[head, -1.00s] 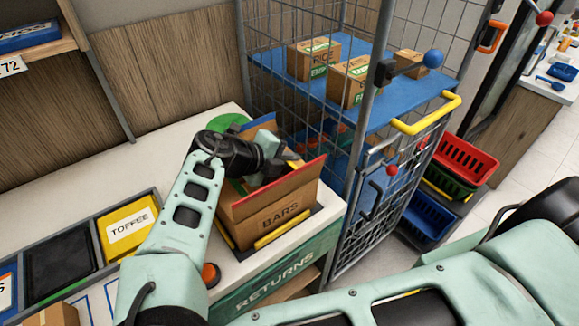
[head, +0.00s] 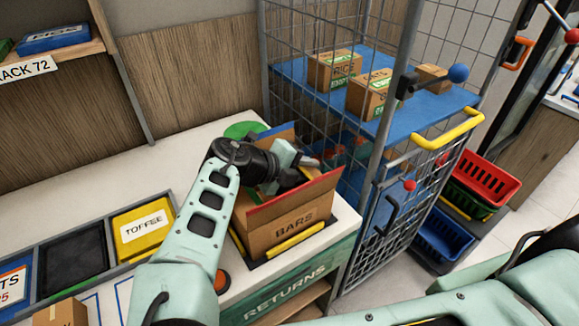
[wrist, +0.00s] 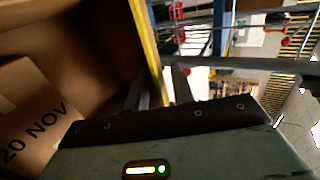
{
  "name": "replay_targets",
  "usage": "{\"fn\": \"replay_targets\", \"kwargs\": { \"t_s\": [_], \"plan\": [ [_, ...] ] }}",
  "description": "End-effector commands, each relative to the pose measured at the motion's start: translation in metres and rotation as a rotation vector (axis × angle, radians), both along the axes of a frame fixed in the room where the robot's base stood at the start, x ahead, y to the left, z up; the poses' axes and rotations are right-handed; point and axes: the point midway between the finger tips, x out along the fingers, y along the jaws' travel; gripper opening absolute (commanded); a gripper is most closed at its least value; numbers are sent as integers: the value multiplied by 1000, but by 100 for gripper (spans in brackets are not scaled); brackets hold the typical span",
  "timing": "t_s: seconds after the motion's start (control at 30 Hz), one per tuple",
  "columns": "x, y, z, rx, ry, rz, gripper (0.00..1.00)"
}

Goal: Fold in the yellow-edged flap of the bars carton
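The bars carton (head: 288,228) stands on the counter with its top open. A red-edged flap (head: 300,195) stands up at its front and a blue-edged flap (head: 278,134) at its back. My gripper (head: 312,170) is at the carton's right side, over the rim. In the wrist view, the yellow-edged flap (wrist: 148,45) runs up between my two fingertips (wrist: 158,88). The fingers are apart, one on the carton's inner side and one outside. The lower part of the flap is hidden by my gripper. A box marked "20 NOV" (wrist: 35,120) shows inside the carton.
A wire cage trolley (head: 400,130) with a blue shelf of boxes stands close behind and right of the carton. A yellow toffee bin (head: 143,232) is at the left. An orange-red button (head: 222,282) sits near the counter's front edge. The counter behind the bins is clear.

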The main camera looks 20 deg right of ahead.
Motion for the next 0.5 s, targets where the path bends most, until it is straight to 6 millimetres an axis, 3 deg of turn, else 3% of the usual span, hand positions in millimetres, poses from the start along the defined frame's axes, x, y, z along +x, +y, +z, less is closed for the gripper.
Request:
{"fn": "replay_targets", "kwargs": {
  "t_s": [0.17,0.5],
  "plan": [
    [-6,21,8,3,-1,6,25],
    [-27,86,47,2,-2,6,25]
  ]
}}
